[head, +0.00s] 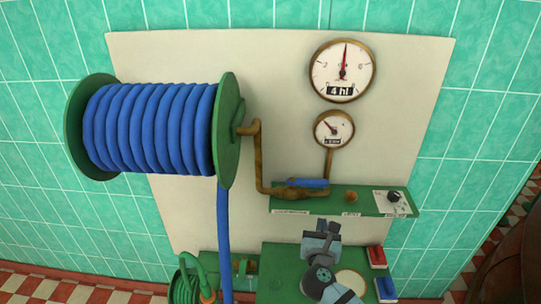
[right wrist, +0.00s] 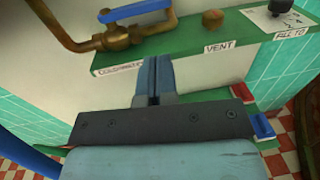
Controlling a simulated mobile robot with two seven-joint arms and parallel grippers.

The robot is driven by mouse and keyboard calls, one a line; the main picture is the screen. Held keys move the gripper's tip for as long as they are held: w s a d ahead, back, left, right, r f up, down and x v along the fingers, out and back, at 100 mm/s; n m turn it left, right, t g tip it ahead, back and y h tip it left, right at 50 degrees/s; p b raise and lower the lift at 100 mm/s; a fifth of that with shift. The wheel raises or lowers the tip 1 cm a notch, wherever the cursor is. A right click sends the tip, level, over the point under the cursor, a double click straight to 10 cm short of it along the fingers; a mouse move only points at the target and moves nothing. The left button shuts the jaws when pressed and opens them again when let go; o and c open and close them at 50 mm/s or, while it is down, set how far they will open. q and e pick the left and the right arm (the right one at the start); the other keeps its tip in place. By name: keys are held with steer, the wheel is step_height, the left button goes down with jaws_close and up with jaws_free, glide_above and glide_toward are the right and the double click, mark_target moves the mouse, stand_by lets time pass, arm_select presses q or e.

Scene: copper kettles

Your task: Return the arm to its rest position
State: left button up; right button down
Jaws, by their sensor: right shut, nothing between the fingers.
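My right gripper (head: 322,229) is in front of the panel, just below the green shelf (head: 335,203) in the head view. In the right wrist view its two blue-grey fingers (right wrist: 152,62) are together with nothing between them. The fingertips appear near the shelf's front edge, between its labels; I cannot tell how close they are. Part of my right arm shows at the bottom of the head view. My left gripper is in neither view.
A blue hose reel (head: 150,130) fills the left of the panel. Two gauges (head: 342,70) (head: 333,129) hang above the shelf. A brass valve with a blue lever (head: 307,183), a brass knob (head: 351,196) and a black dial (head: 394,196) sit along it. Red (head: 377,257) and blue (head: 385,288) blocks lie below.

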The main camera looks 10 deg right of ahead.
steer(key=s+a+f+m+g+y+p, duration=0.25)
steer(key=s+f+m+g+y, duration=0.2)
steer(key=s+f+m, duration=0.7)
steer(key=s+a+f+m+y, duration=0.1)
steer(key=s+a+m+y, duration=0.1)
steer(key=s+m, duration=0.4)
steer(key=s+a+f+m+g+y, duration=0.1)
steer(key=s+m+y, duration=0.2)
steer(key=s+m, duration=0.4)
steer(key=m, duration=0.4)
steer(key=shift+s+a+y, duration=0.3)
steer(key=shift+a+y, duration=0.05)
steer(key=shift+a, duration=0.05)
